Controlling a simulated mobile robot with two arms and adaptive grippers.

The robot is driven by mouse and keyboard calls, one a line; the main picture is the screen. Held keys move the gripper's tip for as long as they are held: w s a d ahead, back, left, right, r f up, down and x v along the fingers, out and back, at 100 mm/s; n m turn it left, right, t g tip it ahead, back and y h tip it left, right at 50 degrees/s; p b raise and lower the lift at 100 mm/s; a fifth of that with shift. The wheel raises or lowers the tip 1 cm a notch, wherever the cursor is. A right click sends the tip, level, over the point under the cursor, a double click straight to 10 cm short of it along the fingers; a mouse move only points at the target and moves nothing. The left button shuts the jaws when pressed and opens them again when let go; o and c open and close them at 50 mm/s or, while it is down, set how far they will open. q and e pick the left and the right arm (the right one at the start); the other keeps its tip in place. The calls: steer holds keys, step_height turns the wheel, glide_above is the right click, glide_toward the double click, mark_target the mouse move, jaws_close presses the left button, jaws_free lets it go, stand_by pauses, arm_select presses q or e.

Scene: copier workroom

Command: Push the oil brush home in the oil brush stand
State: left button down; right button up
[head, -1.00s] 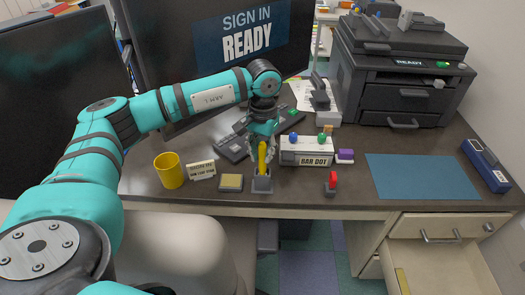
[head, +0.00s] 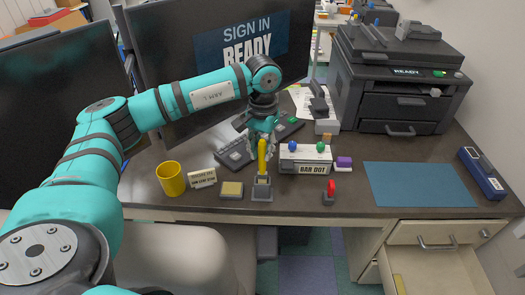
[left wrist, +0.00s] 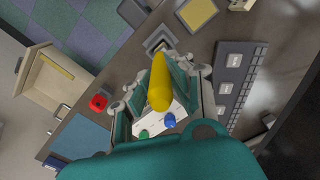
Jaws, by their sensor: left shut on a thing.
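The oil brush (head: 262,160) has a yellow handle and stands nearly upright over the small grey oil brush stand (head: 262,194) near the desk's front edge. Its lower end meets the stand's top; how deep it sits I cannot tell. My left gripper (head: 262,148) is shut on the handle from behind and above. In the left wrist view the yellow brush (left wrist: 160,86) lies between the fingers (left wrist: 160,98), and part of the stand (left wrist: 158,40) shows beyond it. My right gripper is not in view.
A yellow mug (head: 170,180), a small sign (head: 202,178) and a sticky-note pad (head: 231,190) are left of the stand. A white labelled box (head: 306,157) and a red-handled item (head: 330,190) are right. A blue mat (head: 420,185) lies farther right. A drawer (head: 435,262) is open.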

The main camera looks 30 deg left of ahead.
arm_select(q)
steer(key=shift+r+p, duration=0.55)
steer(key=shift+r, duration=0.45)
steer(key=shift+b, duration=0.35)
stand_by(0.9)
